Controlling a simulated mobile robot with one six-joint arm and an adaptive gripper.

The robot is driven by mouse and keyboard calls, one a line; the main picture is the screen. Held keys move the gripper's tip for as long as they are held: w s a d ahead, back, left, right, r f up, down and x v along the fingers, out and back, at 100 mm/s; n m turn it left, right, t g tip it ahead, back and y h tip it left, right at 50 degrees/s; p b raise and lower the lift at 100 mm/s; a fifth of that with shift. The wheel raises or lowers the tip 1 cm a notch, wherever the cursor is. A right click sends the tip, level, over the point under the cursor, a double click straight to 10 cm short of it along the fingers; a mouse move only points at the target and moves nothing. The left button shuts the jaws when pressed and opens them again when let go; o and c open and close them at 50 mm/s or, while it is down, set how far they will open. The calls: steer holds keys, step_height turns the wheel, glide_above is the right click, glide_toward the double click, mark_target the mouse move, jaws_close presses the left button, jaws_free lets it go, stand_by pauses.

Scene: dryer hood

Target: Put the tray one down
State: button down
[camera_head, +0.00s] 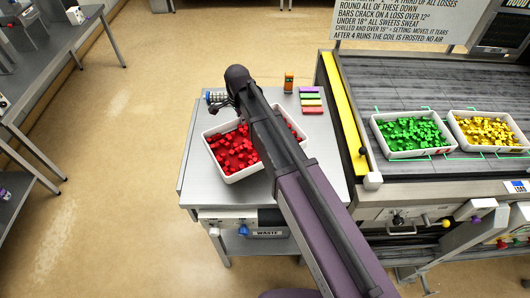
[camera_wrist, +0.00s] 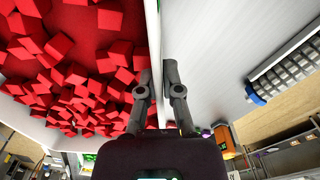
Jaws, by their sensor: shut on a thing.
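A white tray (camera_head: 229,180) full of red cubes (camera_head: 236,152) is at the grey side table, partly hidden under my arm. In the wrist view its white wall (camera_wrist: 153,28) runs between my two fingertips, with red cubes (camera_wrist: 75,60) to the left. My gripper (camera_wrist: 157,72) is shut on this wall. In the head view my gripper (camera_head: 222,108) is small and dark at the tray's far left edge. The tray looks roughly level; I cannot tell whether its base touches the tabletop (camera_head: 196,172).
A striped roller (camera_head: 216,96) with blue ends lies near the table's far left corner. Coloured blocks (camera_head: 311,101) and an orange-and-dark item (camera_head: 289,82) sit at the back right. Trays of green cubes (camera_head: 391,153) and yellow cubes (camera_head: 500,146) rest on the machine bed beyond a yellow strip (camera_head: 343,110).

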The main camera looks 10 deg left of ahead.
mark_target(252, 148)
steer(key=s+d+f+n+b, duration=0.1)
steer(key=s+n, duration=0.1)
steer(key=n, duration=0.1)
steer(key=s+d+f+n+b, duration=0.1)
steer(key=s+d+n, duration=0.1)
steer(key=s+n, duration=0.1)
steer(key=s+d+f+n+b, duration=0.1)
steer(key=s+d+n, duration=0.1)
steer(key=n, duration=0.2)
steer(key=shift+s+d+f, duration=0.15)
steer(key=shift+s+f, duration=0.1)
steer(key=shift+s, duration=0.15)
steer(key=shift+s+d+f+n+b, duration=0.25)
steer(key=shift+s+d+n+b, duration=0.25)
steer(key=shift+s+n, duration=0.45)
steer(key=shift+w, duration=0.25)
steer(key=a, duration=0.5)
steer(key=w+a+f, duration=0.1)
steer(key=a, duration=0.3)
steer(key=w+a+b, duration=0.1)
steer(key=a, duration=0.4)
steer(key=shift+a+f, duration=0.2)
steer(key=shift+a, duration=0.1)
steer(key=shift+w, duration=0.1)
steer(key=shift+w+a, duration=0.1)
steer(key=shift+a, duration=0.55)
steer(key=shift+f+b, duration=1.85)
steer(key=shift+b, duration=0.1)
steer(key=shift+f, duration=0.15)
